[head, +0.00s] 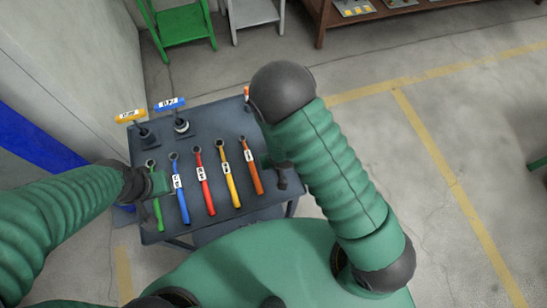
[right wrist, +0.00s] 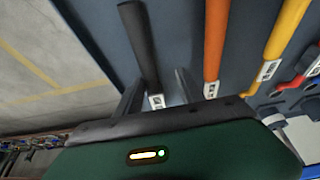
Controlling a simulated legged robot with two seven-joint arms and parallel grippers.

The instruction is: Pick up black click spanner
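The black click spanner (right wrist: 140,45) shows in the right wrist view as a dark handle with a white label near its lower end. My right gripper (right wrist: 158,85) is open, with one finger on each side of the spanner's labelled end. Whether a finger touches it I cannot tell. In the head view my right arm hides most of the spanner and the right gripper. My left gripper (head: 160,184) is beside the green spanner (head: 157,212) at the table's left; its fingers are not clear.
The dark table (head: 210,118) also holds blue (head: 180,195), red (head: 204,185), yellow (head: 229,178) and orange (head: 252,170) spanners. The orange one lies close to my right gripper. Two screw jacks with yellow (head: 130,116) and blue (head: 170,104) handles stand at the back left.

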